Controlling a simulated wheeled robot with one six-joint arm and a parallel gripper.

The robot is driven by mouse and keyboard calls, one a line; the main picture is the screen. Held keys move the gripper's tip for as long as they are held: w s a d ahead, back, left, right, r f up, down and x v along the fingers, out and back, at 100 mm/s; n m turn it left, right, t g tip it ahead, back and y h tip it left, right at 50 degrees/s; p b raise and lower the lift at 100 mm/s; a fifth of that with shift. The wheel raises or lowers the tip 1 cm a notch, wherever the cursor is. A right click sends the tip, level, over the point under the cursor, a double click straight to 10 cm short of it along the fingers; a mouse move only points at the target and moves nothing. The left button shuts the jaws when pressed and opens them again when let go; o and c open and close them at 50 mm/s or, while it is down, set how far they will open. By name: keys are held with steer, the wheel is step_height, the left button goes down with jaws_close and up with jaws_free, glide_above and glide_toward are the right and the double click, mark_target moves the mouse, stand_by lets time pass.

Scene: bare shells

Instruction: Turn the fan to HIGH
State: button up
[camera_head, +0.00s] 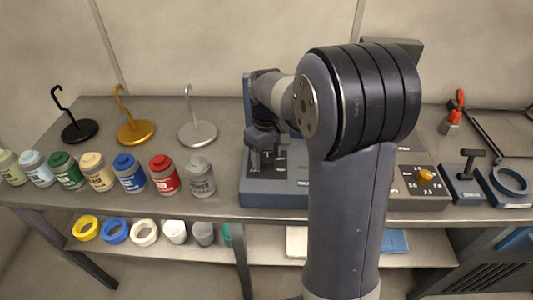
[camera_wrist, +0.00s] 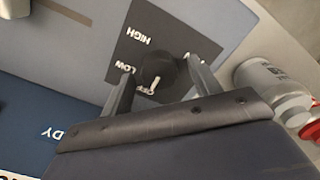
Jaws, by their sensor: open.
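In the wrist view a dark round knob (camera_wrist: 157,68) sits on a dark label plate (camera_wrist: 150,40) printed HIGH, LOW and OFF. The lettering is upside down there. The knob's white mark lies by the OFF lettering, partly covering it. My gripper (camera_wrist: 160,66) is open, with one finger on each side of the knob; I cannot tell whether either finger touches it. In the head view my gripper (camera_head: 264,145) is over the blue-grey unit (camera_head: 272,195) on the bench. My gripper and arm hide the knob and much of that unit there.
Several bottles, including a grey one (camera_head: 200,177) and a red one (camera_head: 162,174), stand left of the unit. A silver hook stand (camera_head: 198,132) is behind them. A panel with an orange knob (camera_head: 426,175) is right of my arm. A grey bottle (camera_wrist: 268,85) is near my right finger.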

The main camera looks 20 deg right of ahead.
steer(key=shift+s, duration=0.1)
steer(key=c, duration=1)
